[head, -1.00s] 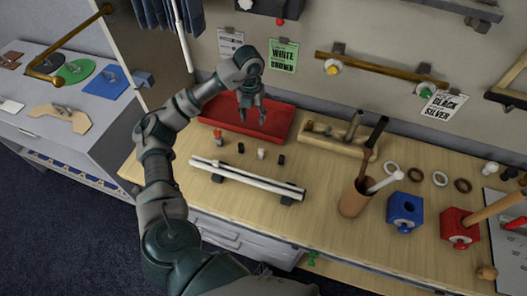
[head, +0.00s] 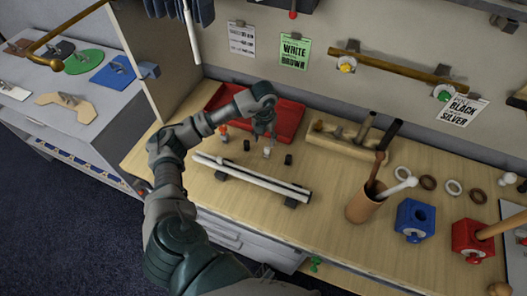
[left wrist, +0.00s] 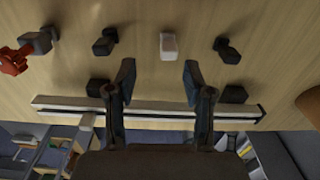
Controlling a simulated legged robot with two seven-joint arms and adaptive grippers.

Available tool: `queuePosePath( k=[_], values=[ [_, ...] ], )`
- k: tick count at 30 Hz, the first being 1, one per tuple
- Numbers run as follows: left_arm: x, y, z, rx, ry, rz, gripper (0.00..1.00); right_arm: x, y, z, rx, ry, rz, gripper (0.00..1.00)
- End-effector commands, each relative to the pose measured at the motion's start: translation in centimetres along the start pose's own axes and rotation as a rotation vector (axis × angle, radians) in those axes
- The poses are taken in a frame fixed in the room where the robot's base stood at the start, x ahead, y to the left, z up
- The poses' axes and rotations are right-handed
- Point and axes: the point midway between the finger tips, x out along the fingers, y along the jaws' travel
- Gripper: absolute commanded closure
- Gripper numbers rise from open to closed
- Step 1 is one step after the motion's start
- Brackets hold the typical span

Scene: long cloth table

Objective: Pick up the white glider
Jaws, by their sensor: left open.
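The white glider (head: 267,152) is a small white block standing on the wooden table between the red tray and the long rail. It also shows in the left wrist view (left wrist: 168,46), upper middle, in a row with dark gliders and a red one. My left gripper (head: 264,133) is above and just behind it in the head view, partly in front of the row. In the left wrist view the open fingers (left wrist: 158,75) are spread and empty, with the white glider beyond their tips, roughly between them. My right gripper is not in view.
Dark gliders (head: 288,159) (head: 246,145) and a red one (head: 224,133) stand nearby. The white and black rail (head: 250,178) lies in front on dark supports. The red tray (head: 288,122) is behind; a wooden block holder (head: 340,143) and a cup (head: 362,206) are right.

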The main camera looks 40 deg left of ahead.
Motion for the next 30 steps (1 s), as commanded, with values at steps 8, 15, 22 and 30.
queuePosePath(
  k=[8,15,22,30],
  values=[
    [3.8,0.2,0.1,0.002,0.004,-0.001,0.48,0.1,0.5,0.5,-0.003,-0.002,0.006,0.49],
    [5.4,0.7,0.2,0.001,0.001,-0.004,0.48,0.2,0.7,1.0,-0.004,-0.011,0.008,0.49],
    [5.3,0.3,0.1,0.002,0.000,-0.002,0.70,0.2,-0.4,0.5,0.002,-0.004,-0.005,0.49],
    [5.2,0.3,0.1,0.002,0.000,-0.001,0.93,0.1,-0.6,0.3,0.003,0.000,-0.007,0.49]
  ],
)
